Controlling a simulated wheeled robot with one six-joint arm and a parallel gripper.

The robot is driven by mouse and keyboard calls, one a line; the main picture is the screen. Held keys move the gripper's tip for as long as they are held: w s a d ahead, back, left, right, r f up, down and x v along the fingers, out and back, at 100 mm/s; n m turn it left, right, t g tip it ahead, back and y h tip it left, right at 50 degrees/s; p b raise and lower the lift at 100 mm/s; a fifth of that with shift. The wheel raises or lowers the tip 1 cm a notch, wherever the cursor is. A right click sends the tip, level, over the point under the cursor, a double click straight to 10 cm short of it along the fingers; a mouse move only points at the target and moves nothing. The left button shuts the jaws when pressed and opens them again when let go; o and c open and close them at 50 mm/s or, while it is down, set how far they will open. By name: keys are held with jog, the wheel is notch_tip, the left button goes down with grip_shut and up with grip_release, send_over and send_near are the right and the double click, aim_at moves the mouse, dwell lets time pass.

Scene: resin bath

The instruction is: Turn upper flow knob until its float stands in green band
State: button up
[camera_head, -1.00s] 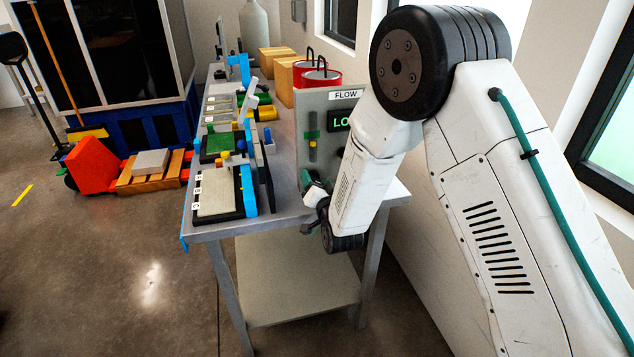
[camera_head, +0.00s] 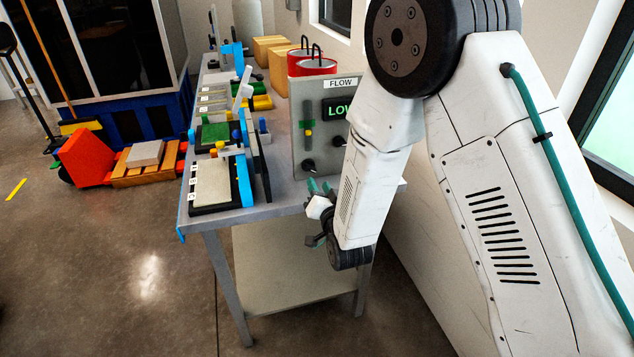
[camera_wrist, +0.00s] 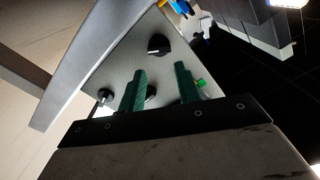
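The grey flow panel (camera_head: 302,90) stands at the table's right edge. A small yellow float (camera_head: 308,133) appears just below the band. The upper black knob (camera_head: 339,139) is at right, a lower knob (camera_head: 308,166) at lower left. My gripper (camera_head: 318,187) is low in front of the panel. In the wrist view my gripper (camera_wrist: 161,78) is open, its green fingers apart, with several black knobs (camera_wrist: 158,45) beyond. Nothing is held.
The metal table (camera_head: 270,208) holds a row of trays (camera_head: 212,186) and blue-handled fixtures left of the panel. A wall and window are close on the right. Floor at front left is clear.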

aim_at(309, 169)
jog(key=w+n, duration=0.2)
jog(key=n, duration=0.3)
jog(key=w+a+n, duration=0.1)
jog(key=w+n, duration=0.1)
jog(key=n, duration=0.4)
jog(key=w+a+n, duration=0.1)
jog(key=w+n, duration=0.2)
jog(key=n, duration=0.3)
jog(key=shift+a, duration=0.25)
grip_shut()
